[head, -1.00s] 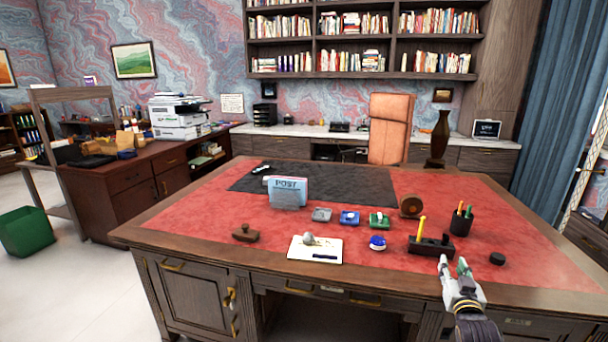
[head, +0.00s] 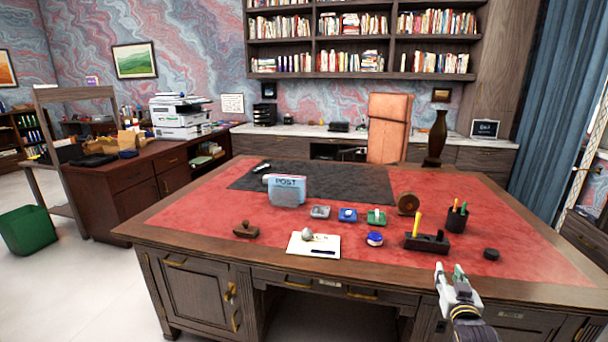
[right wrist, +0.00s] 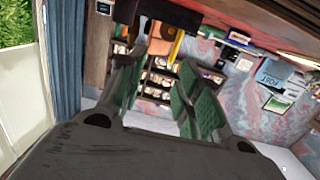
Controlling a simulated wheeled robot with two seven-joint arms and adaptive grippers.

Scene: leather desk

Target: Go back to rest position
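My right gripper (head: 449,270) is at the front right edge of the desk (head: 350,283). It is empty, and its fingers are spread with a clear gap in the right wrist view (right wrist: 155,85). On the desk, a dark holder with a yellow marker (head: 427,242) stands beyond the gripper, apart from it. A black pen cup (head: 457,219) and a small black round object (head: 491,254) are near the right side. My left gripper does not show in either view.
The red desktop also holds a POST box (head: 286,190), several small coloured stamp pads, a wooden stamp (head: 246,230), a blue round item (head: 375,238), a paper sheet (head: 314,245) and a brown roll (head: 408,203). A green bin (head: 27,231) stands on the floor at left.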

